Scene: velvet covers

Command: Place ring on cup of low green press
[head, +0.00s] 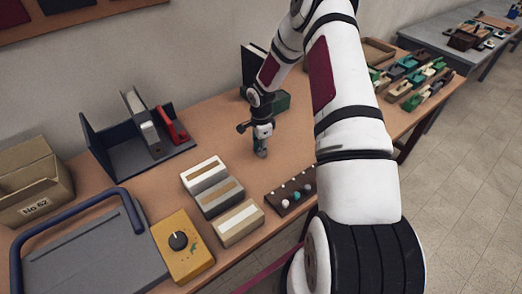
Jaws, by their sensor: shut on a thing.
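My gripper (261,152) points down over the middle of the table, behind the dark strip of small balls. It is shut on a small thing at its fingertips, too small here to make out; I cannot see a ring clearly. A low green block-like object (282,101) lies just behind my gripper, partly covered by my arm. I cannot tell whether it is the low green press, and no cup shows on it. Several green, cream and dark press-like objects (409,92) stand in rows at the table's right end.
A dark strip with pale and teal balls (284,205) lies near the front edge. Grey and cream boxes (238,222), a yellow dial box (182,247), a grey bookend stand (102,155) and a cardboard box (30,178) fill the left. Bare wood surrounds my gripper.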

